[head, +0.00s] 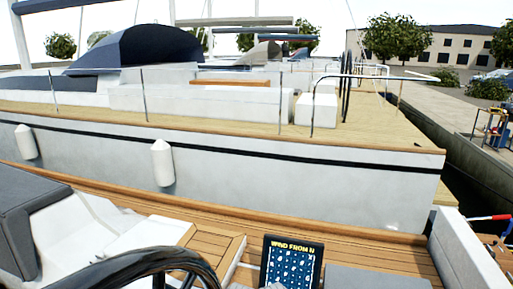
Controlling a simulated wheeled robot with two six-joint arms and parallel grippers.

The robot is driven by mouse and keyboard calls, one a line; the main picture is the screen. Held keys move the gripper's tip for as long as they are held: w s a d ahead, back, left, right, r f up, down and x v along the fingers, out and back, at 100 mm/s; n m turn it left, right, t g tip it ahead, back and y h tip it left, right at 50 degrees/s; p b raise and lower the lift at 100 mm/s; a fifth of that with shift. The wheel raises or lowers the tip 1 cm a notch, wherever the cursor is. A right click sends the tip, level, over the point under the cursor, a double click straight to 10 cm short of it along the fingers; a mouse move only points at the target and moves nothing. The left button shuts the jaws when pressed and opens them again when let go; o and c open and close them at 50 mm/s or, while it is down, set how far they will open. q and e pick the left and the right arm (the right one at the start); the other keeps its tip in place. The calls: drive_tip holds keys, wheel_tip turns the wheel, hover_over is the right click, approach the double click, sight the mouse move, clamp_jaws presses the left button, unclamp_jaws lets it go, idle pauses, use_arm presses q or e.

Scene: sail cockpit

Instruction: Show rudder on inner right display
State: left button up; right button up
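A dark panel (291,262) with yellow text "WIND FROM N" and a blue grid of light marks stands at the bottom, right of centre. Its lower edge is cut off by the picture. I cannot tell whether it is one of the task's displays. No rudder reading is legible anywhere in view. Neither of my grippers can be made out in the head view.
A black steering wheel (150,262) curves across the bottom left. A grey cushion (35,215) lies at the left edge. A white yacht (270,170) with hanging fenders (162,162) lies alongside. A quay (445,110) runs along the right.

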use_arm(q)
clamp_jaws()
idle(1.2)
